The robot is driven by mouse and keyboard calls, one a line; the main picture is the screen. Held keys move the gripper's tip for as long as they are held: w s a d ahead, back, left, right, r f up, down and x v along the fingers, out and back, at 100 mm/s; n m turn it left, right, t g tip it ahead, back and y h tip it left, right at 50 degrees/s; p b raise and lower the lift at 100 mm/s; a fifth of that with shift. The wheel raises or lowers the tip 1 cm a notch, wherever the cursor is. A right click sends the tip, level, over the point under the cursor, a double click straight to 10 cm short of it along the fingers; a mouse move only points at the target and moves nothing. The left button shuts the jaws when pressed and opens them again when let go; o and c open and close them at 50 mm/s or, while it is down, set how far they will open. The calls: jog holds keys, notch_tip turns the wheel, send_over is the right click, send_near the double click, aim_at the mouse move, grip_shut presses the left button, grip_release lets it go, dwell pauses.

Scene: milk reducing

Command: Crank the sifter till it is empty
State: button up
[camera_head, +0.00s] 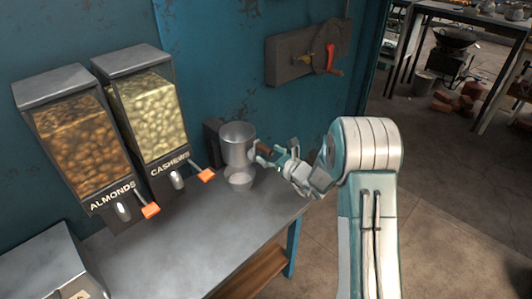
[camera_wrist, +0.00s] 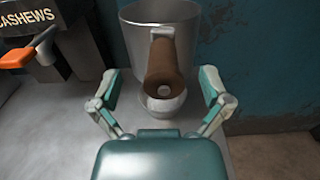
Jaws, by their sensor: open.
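The sifter is a grey metal cup (camera_head: 237,146) mounted at the wall end of the counter; it also shows in the wrist view (camera_wrist: 190,35). Its crank has a brown handle (camera_wrist: 161,62) that points toward my wrist camera. A small pale bowl (camera_head: 239,180) stands below the sifter on the counter. My gripper (camera_head: 262,156) is open at the right side of the sifter. In the wrist view its two fingers (camera_wrist: 160,88) are spread on either side of the brown handle, apart from it. The contents of the sifter cannot be made out.
Almond (camera_head: 75,130) and cashew (camera_head: 148,115) dispensers with orange levers hang left of the sifter. A metal box (camera_head: 50,270) sits at the counter's front left. The middle of the grey counter (camera_head: 180,235) is clear. A wall panel with a red-handled crank (camera_head: 308,55) is above right.

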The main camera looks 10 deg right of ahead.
jog(key=v, duration=1.1)
jog(key=shift+s, duration=0.1)
jog(key=s+a+r+n+g, duration=0.5)
jog(key=s+a+n+g, duration=0.1)
jog(key=s+n, duration=0.2)
jog(key=s+a+r+n+g, duration=0.5)
jog(key=s+a+n+g, duration=0.15)
jog(key=s+n, duration=0.25)
jog(key=s+d+r+n+t+h, duration=0.3)
jog(key=s+d+r+n+h, duration=0.2)
jog(key=s+d+n+h, duration=0.4)
jog(key=shift+s+r+n+h, duration=0.15)
jog(key=shift+s+n+h, duration=0.95)
jog(key=shift+s, duration=1.35)
jog(key=shift+n+t+y, duration=0.25)
jog(key=shift+n+y, duration=0.05)
